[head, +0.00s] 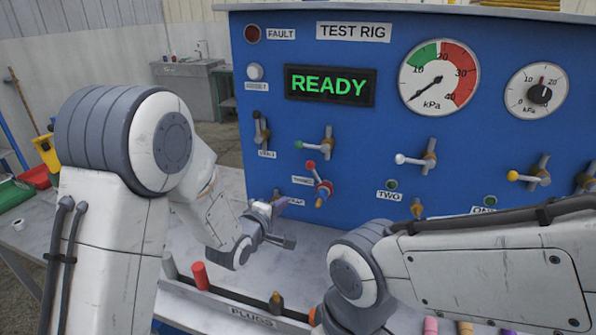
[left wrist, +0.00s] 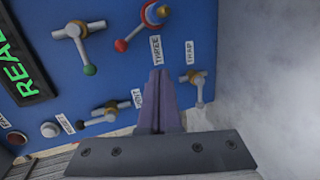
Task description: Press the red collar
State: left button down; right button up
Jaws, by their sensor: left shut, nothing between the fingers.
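In the left wrist view the brass-tipped port (left wrist: 161,11) and red knob (left wrist: 121,45) are at the top, by the THREE label (left wrist: 155,48). My left gripper (head: 284,202) is shut and empty, to the left of and slightly below the collar, apart from it. Its purple fingers (left wrist: 160,80) point towards the panel in the left wrist view. My right gripper is not visible; only its arm shows.
The panel (head: 270,130) has a READY display (head: 330,85), gauges and several valve levers. A PLUGS rack (head: 250,312) with a red plug (head: 200,275) stands on the bench. My right arm covers the lower right.

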aim_at(315, 172)
pick_arm(q)
jog(key=w+a+n+t, duration=0.1)
jog(key=n, duration=0.1)
jog(key=w+a+r+n+t+h, duration=0.1)
jog(key=a+n+t, duration=0.1)
jog(key=shift+w+a+r, duration=0.15)
jog(key=shift+w, duration=0.1)
jog(key=shift+w+d+r+p, duration=0.25)
jog(key=shift+w+d+p, duration=0.5)
jog(key=shift+w+d, duration=0.6)
jog(key=shift+w+d+r+p, duration=0.25)
jog(key=shift+w+d+p, duration=0.7)
jog(key=shift+w, duration=0.7)
jog(key=shift+w+d+r+p, duration=0.25)
jog(key=shift+w+d+p, duration=0.35)
jog(key=shift+w+d, duration=0.85)
